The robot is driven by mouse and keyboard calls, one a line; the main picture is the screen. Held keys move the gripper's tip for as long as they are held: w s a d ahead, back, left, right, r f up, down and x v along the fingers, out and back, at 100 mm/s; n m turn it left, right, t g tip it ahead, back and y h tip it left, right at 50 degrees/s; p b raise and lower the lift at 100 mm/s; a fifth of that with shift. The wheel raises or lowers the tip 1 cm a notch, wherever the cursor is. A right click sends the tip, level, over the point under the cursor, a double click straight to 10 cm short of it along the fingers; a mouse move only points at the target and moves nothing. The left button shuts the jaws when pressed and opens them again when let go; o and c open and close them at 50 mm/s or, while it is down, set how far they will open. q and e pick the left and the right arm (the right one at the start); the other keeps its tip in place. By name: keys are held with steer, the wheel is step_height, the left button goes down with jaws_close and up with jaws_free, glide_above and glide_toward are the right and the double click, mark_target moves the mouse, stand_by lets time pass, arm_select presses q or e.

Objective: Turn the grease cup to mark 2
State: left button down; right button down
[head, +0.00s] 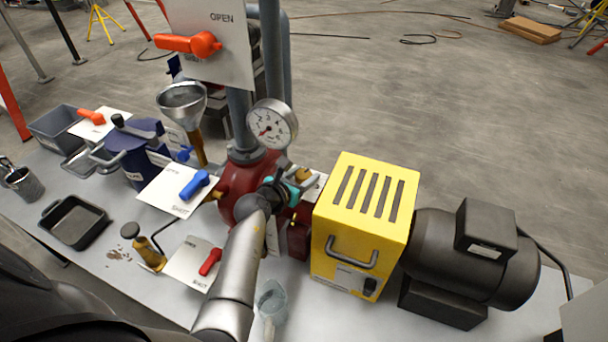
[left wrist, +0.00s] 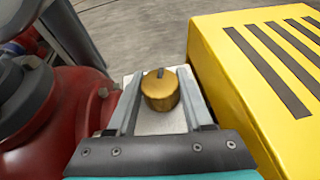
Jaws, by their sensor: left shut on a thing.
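The grease cup is a round brass cap (left wrist: 160,92) with a dark pointer line on its top, pointing away toward the far side in the left wrist view. It sits in front of a pale plate (left wrist: 160,121), whose marks I cannot read. In the head view the cup (head: 302,174) shows small between the red pump and the yellow housing, partly covered by my gripper. My left gripper (head: 291,184) has its two fingers on either side of the cup, shut on it; they also show in the left wrist view (left wrist: 160,100). My right gripper is not in view.
The yellow slotted housing (head: 363,220) stands close on the right, with a dark motor (head: 465,255) beyond it. The red pump body (head: 237,190) and pressure gauge (head: 272,124) are close on the left. A funnel (head: 182,98) and lever valves stand farther left.

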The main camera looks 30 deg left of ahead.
arm_select(q)
steer(key=shift+a+m+h+b, duration=0.15)
steer(key=shift+m+h+b, duration=0.7)
steer(key=shift+m+h, duration=0.45)
steer(key=shift+h, duration=0.2)
steer(key=shift+c, duration=1.5)
jaws_free()
steer(key=shift+g, duration=0.3)
steer(key=shift+s+r, duration=0.2)
steer(key=shift+s, duration=0.35)
steer(key=p+v, duration=0.2)
steer(key=v, duration=1.2)
steer(key=shift+s, duration=0.1)
